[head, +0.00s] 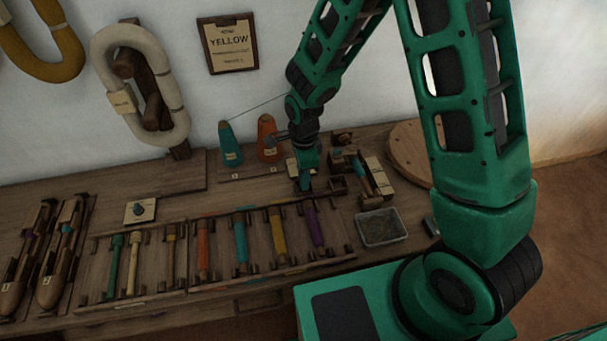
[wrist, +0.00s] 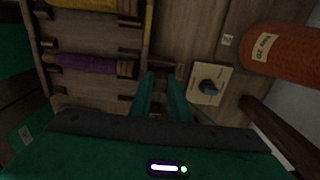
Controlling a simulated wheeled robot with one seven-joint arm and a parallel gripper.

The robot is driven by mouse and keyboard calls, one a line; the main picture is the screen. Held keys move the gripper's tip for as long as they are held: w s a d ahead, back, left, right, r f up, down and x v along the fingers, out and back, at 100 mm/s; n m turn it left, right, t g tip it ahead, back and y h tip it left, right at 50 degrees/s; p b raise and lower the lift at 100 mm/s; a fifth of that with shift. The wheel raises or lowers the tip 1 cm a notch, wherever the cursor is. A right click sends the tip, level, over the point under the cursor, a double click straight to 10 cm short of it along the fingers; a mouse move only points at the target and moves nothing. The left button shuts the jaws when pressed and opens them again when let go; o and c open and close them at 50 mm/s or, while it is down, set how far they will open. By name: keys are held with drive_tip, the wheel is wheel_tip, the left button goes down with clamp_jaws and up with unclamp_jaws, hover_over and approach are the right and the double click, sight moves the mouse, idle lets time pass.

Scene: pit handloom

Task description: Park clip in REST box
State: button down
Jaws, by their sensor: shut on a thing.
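My gripper (head: 305,188) is low over the bench, just in front of the orange cone (head: 268,140). In the wrist view its two green fingers (wrist: 163,76) are close together, shut on the clip. The clip itself is too small and dark to make out between them. A cream card with a dark knob (wrist: 208,84) lies beside the fingers in the wrist view, toward the orange cone (wrist: 275,50).
A teal cone (head: 230,145) stands left of the orange one, with a thread rising from it toward my arm. Racks of coloured bobbins (head: 240,245) fill the front. A grey tray (head: 381,227) and a round wooden disc (head: 410,150) are to the right.

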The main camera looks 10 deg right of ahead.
idle(0.3)
drive_tip(key=c, duration=1.3)
unclamp_jaws()
drive_tip(key=shift+o, duration=0.2)
drive_tip(key=shift+r, duration=4)
